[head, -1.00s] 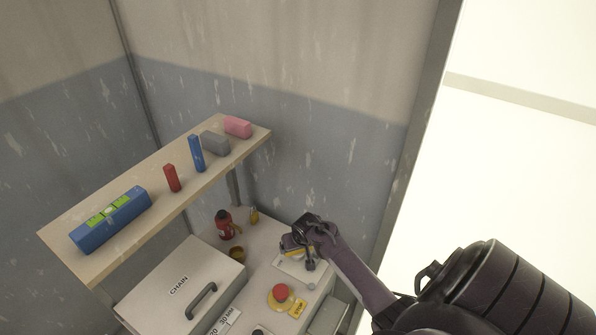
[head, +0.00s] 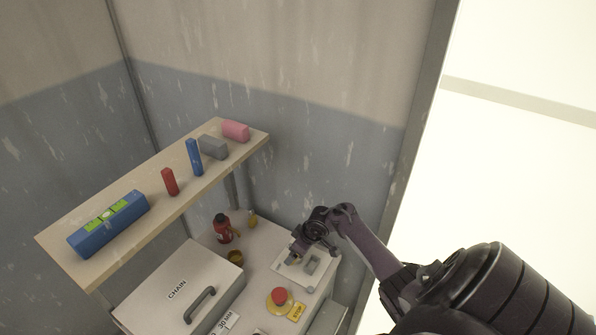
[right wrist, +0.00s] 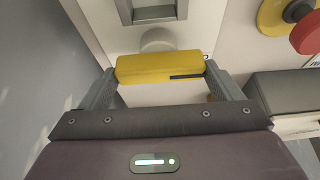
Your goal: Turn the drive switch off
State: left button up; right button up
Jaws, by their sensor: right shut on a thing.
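A white plate (head: 291,274) with a raised grey frame (head: 311,265) sits on the bench; the grey frame also shows at the top of the right wrist view (right wrist: 152,10). My right gripper (head: 298,248) is over the plate's back-left part. In the right wrist view, it is shut on a yellow bar (right wrist: 150,69) with a dark slot, one finger at each end. A round pale knob (right wrist: 157,40) lies just beyond the bar. The bar is mostly hidden in the head view, and I cannot tell whether it is the drive switch handle. My left gripper is out of view.
A red stop button (head: 279,296) on a yellow base is in front of the plate. A box marked CHAIN (head: 165,290) stands left. A wooden shelf (head: 150,222) holding several blocks overhangs the left.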

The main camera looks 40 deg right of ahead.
dwell(0.5)
jog(key=o, duration=0.8)
jog(key=v, duration=0.7)
jog(key=shift+s+d+r, duration=0.15)
jog(key=shift+r, duration=0.2)
jog(key=shift+s, duration=0.1)
